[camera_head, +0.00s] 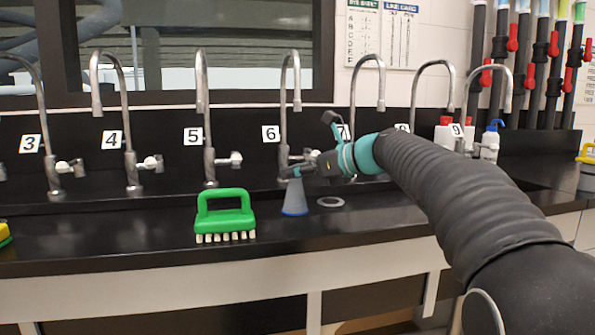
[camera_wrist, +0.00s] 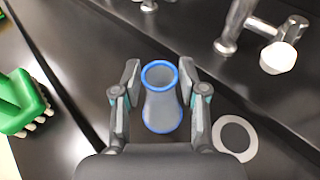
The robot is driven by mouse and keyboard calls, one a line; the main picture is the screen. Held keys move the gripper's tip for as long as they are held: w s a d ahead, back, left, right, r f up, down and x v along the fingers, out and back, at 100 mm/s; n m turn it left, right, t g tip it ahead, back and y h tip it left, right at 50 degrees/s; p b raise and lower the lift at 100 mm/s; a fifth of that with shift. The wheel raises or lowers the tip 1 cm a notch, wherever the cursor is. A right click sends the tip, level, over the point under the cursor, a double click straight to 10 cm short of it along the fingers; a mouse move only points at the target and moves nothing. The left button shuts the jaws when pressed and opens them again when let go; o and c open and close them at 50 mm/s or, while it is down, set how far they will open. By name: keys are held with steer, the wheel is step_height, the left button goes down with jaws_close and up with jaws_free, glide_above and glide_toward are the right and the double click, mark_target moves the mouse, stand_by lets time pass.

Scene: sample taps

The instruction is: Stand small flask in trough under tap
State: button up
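The small flask (camera_head: 294,200) is a grey-blue cone with a blue rim and blue base edge. It is upright at the dark counter in front of tap 6; I cannot tell whether its base touches the counter. In the wrist view the flask (camera_wrist: 162,108) is between the fingers of my gripper (camera_wrist: 160,78). The trough (camera_head: 110,203) runs along the back under the taps.
A green brush (camera_head: 225,215) stands on the counter left of the flask. A grey ring (camera_head: 330,202) lies flat just right of it. Numbered taps line the back, including tap 5 (camera_head: 207,130). White bottles (camera_head: 489,143) stand at the back right.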

stand_by(0.3)
steer(key=v, duration=1.2)
steer(key=shift+r, duration=0.2)
